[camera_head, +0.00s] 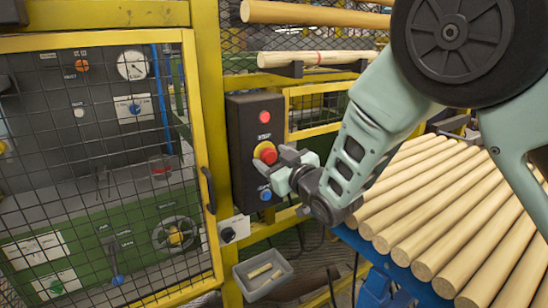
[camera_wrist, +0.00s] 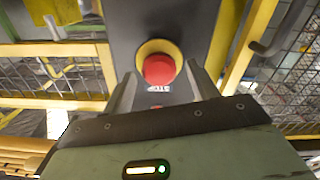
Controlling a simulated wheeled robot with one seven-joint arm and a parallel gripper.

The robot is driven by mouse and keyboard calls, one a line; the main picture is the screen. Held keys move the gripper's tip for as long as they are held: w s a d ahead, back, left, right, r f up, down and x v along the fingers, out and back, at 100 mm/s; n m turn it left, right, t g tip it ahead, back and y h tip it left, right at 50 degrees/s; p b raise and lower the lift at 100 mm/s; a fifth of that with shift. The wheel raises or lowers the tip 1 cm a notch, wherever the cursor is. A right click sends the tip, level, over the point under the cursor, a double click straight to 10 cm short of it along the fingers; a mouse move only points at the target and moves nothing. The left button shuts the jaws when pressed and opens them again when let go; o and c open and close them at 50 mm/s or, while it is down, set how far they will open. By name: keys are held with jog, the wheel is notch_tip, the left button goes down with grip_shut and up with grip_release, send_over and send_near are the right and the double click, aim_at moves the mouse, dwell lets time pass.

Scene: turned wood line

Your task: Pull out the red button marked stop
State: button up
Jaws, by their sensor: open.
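The red stop button (camera_head: 267,153) is a mushroom head on a yellow collar, on the black control box (camera_head: 243,140). In the wrist view the red button (camera_wrist: 159,70) shows between my finger tips, with an upside-down STOP label beside it. My gripper (camera_head: 278,166) is open in front of the box, with its fingers pointing at the button. In the wrist view one finger stands to each side of the button. I cannot tell whether either finger touches it. In the head view the fingers hide part of the button's lower right.
The box also has a smaller red button (camera_head: 265,117) above and a blue button (camera_head: 265,194) below. A yellow-framed mesh door (camera_head: 203,150) stands at left. Wooden rods (camera_head: 440,215) lie on a blue rack at right. A grey bin (camera_head: 263,284) sits below.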

grip_shut()
jog(key=shift+b+v, duration=0.8)
jog(key=shift+b, duration=0.2)
jog(key=shift+f, duration=0.1)
grip_release()
jog(key=shift+s+d, duration=0.1)
jog(key=shift+s, duration=0.05)
